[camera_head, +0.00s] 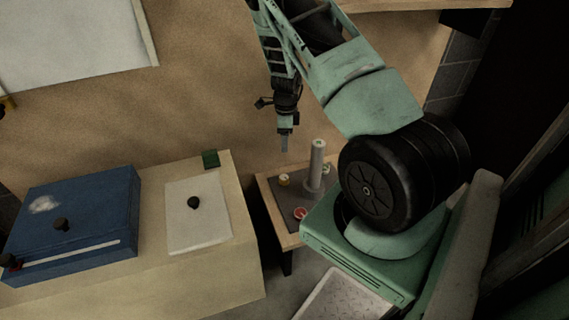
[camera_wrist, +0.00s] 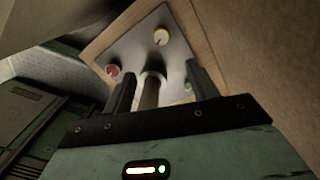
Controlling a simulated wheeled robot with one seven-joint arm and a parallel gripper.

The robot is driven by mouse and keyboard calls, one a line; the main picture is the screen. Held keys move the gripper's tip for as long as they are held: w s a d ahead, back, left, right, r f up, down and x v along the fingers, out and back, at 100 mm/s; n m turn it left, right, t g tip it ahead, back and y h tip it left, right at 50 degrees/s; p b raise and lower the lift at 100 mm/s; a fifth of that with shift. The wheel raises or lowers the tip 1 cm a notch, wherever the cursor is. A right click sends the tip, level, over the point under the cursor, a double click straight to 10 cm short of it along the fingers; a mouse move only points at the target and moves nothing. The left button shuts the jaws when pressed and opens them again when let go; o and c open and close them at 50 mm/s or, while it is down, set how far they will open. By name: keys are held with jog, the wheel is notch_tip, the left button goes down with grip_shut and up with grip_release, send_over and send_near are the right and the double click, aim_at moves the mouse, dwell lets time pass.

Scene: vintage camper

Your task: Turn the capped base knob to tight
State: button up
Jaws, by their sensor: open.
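A small wooden stand (camera_head: 268,200) carries a grey plate (camera_head: 279,200) with a cream knob (camera_head: 284,180), a red knob (camera_head: 300,213) and a tall grey post (camera_head: 316,168) with a pale top. I cannot tell for sure which is the capped base knob. My gripper (camera_head: 284,145) points down above the stand, apart from it and left of the post top. In the wrist view my gripper (camera_wrist: 160,78) is open; the post (camera_wrist: 151,88) shows between its fingers, the cream knob (camera_wrist: 161,36) beyond and the red knob (camera_wrist: 113,71) to the left. A green spot beside the right finger is partly hidden.
A light tray (camera_head: 340,297) lies low in front. The tan wall stands behind the stand.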

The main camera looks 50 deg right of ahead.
aim_at(284, 177)
jog(key=f+n+b, duration=0.5)
jog(key=f+n, duration=0.1)
jog(key=f+n+b, duration=0.5)
jog(key=n, duration=0.2)
jog(key=f+n+b, duration=0.6)
jog(key=n, duration=0.1)
jog(key=shift+s+a+f+t, duration=0.15)
jog(key=shift+a+f+t, duration=0.15)
jog(key=shift+a, duration=0.05)
jog(key=shift+c, duration=0.2)
